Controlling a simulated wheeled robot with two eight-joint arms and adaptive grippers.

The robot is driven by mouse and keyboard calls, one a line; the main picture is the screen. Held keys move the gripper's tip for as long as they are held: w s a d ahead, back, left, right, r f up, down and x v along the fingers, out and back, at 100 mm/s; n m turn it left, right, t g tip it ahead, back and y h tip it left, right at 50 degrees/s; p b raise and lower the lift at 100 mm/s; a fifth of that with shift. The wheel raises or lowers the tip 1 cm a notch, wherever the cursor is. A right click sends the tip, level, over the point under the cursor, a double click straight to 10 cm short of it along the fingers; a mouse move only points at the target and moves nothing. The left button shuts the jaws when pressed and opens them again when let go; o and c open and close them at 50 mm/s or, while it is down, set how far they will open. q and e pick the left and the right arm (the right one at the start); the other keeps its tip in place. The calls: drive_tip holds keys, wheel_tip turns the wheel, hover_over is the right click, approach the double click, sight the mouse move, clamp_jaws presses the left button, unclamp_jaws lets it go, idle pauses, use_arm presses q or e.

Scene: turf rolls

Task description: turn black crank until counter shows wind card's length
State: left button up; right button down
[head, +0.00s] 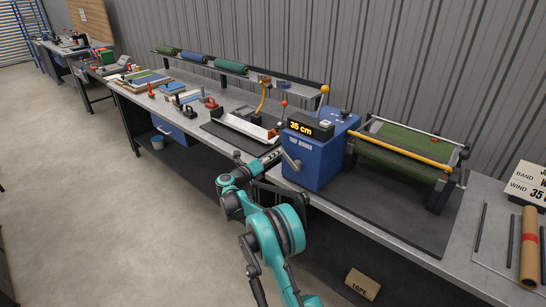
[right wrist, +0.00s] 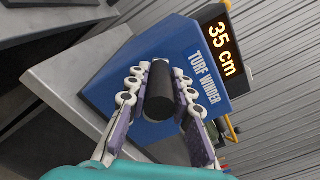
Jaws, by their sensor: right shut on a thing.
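The blue turf winder (head: 312,160) stands on the workbench, and its counter (head: 300,128) reads 35 cm. The same reading shows in the right wrist view (right wrist: 221,50). The winder's crank (head: 292,163) is on its front face. My right gripper (head: 277,158) is shut on the crank's black handle (right wrist: 160,92), with a finger on either side of it in the right wrist view. My left gripper is out of view.
A green turf roll (head: 405,142) lies on the winder's frame behind a yellow bar (head: 403,152). A brown roll with a red band (head: 529,245) lies at the right. Tools crowd the bench left of the winder.

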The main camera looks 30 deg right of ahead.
drive_tip(key=shift+s+d+r, duration=0.1)
drive_tip(key=shift+s+d, duration=0.05)
drive_tip(key=shift+s, duration=0.05)
idle(0.3)
drive_tip(key=c, duration=1.3)
unclamp_jaws()
drive_tip(key=shift+s+r, duration=0.1)
drive_tip(key=shift+a, duration=0.25)
drive_tip(key=v, duration=1.1)
drive_tip(key=shift+s+a, duration=0.1)
drive_tip(key=shift+a, duration=0.1)
